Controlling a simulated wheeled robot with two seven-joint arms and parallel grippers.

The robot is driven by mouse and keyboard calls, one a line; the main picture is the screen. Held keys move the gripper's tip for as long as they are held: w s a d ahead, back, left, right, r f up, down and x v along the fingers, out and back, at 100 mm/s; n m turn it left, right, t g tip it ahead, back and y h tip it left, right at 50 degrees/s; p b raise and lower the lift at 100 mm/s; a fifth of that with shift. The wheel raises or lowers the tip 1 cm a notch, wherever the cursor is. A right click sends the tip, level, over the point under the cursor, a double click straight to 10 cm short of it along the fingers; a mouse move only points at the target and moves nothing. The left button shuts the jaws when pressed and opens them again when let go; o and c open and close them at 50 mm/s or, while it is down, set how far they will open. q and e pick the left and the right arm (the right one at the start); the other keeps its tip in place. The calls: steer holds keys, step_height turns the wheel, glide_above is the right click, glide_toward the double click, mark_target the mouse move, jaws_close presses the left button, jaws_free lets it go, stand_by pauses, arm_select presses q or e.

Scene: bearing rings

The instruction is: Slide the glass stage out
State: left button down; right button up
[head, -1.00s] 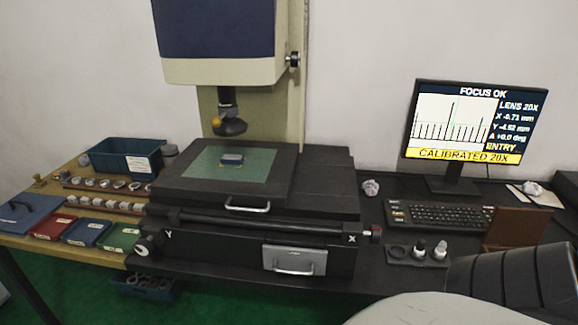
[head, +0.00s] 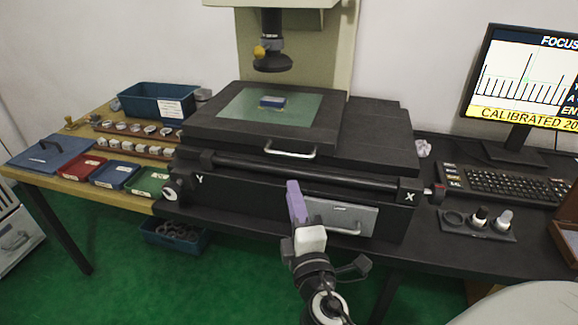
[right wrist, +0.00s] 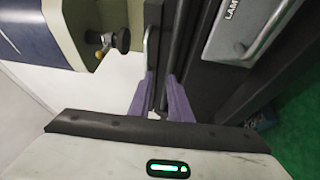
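The glass stage (head: 235,105) is a greenish glass plate in a black frame on top of the measuring machine. A silver bar handle (head: 290,153) is on its front edge, and a small blue and yellow piece (head: 272,102) lies on the glass. My right gripper (head: 294,190) has purple fingers and is in front of the machine, below the stage handle and beside the lower drawer. In the right wrist view the two fingers (right wrist: 161,82) are apart with nothing seen held between them. A silver handle (right wrist: 151,50) shows just beyond their tips. My left gripper is not in view.
A silver LAMP drawer (head: 340,214) with its own handle is in the machine's lower front. A lens head (head: 272,58) hangs over the stage. Trays and boxes (head: 147,181) are at left; a keyboard (head: 510,188) and lens holder (head: 478,222) are at right.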

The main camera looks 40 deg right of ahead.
mark_target(289, 156)
steer(key=shift+n+t+h, duration=0.3)
steer(key=shift+n+h, duration=0.1)
steer(key=shift+h, duration=0.1)
steer(key=p+x, duration=0.1)
steer(key=x, duration=0.2)
steer(key=r+p+x, duration=0.1)
steer(key=x, duration=0.2)
steer(key=r+x, duration=0.1)
steer(key=x, duration=0.3)
steer(key=shift+s+d+r+p, duration=0.1)
steer(key=shift+s+d+p, duration=0.05)
steer(key=shift+p, duration=0.25)
steer(key=shift+w+d, duration=0.2)
steer(key=shift+w, duration=0.2)
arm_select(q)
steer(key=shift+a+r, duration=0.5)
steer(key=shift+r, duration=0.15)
arm_select(e)
steer(key=c, duration=0.4)
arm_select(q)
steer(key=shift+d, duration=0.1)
arm_select(e)
jaws_close()
